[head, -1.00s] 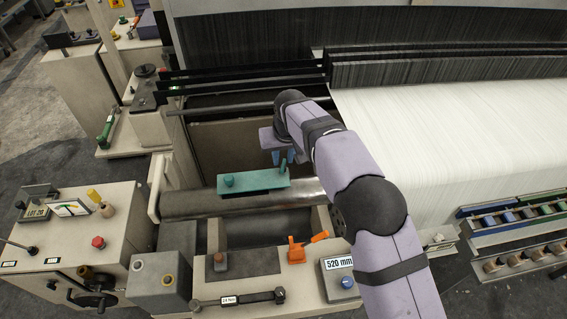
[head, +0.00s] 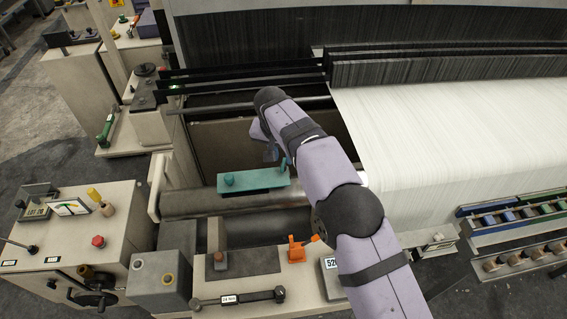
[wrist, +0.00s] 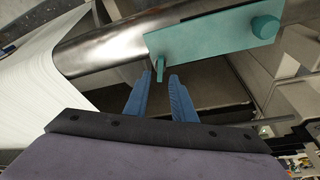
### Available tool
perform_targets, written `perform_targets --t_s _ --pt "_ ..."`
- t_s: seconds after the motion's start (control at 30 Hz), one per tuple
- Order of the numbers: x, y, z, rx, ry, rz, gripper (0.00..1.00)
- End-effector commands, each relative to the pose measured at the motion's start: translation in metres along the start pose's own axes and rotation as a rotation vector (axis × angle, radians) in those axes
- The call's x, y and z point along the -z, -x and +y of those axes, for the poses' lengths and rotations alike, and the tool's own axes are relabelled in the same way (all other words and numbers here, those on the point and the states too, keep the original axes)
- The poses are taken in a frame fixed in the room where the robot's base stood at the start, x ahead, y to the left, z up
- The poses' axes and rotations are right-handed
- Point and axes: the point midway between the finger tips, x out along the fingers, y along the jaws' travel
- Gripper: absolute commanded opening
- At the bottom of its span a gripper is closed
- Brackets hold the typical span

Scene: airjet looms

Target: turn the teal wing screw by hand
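A teal plate (head: 255,181) lies along the metal roller, with a round teal knob (head: 229,179) at its left end. A thin upright teal wing screw (head: 283,165) stands at the plate's right end; it also shows in the wrist view (wrist: 160,68). My gripper (head: 271,154) is behind the wing screw in the head view, partly hidden by my arm. In the wrist view, its two blue fingers (wrist: 160,78) are apart, and the wing screw appears between their tips. No contact is visible, and I cannot tell the depth.
A metal roller (head: 190,205) runs under the plate. White woven cloth (head: 450,130) spreads to the right. An orange handle (head: 297,250) and a wrench (head: 238,298) are on the front ledge. A control box (head: 75,225) stands at left.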

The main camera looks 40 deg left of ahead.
Motion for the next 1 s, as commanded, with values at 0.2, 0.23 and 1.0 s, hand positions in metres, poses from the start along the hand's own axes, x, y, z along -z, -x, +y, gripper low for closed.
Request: perform_targets --t_s 0.2,0.23,1.0 --pt "0.006 0.018 -0.001 0.003 0.0 0.003 0.23" --pt "0.007 0.021 -0.001 0.003 0.0 0.002 0.23" --pt "0.012 0.046 -0.001 0.0 -0.004 0.0 0.23"
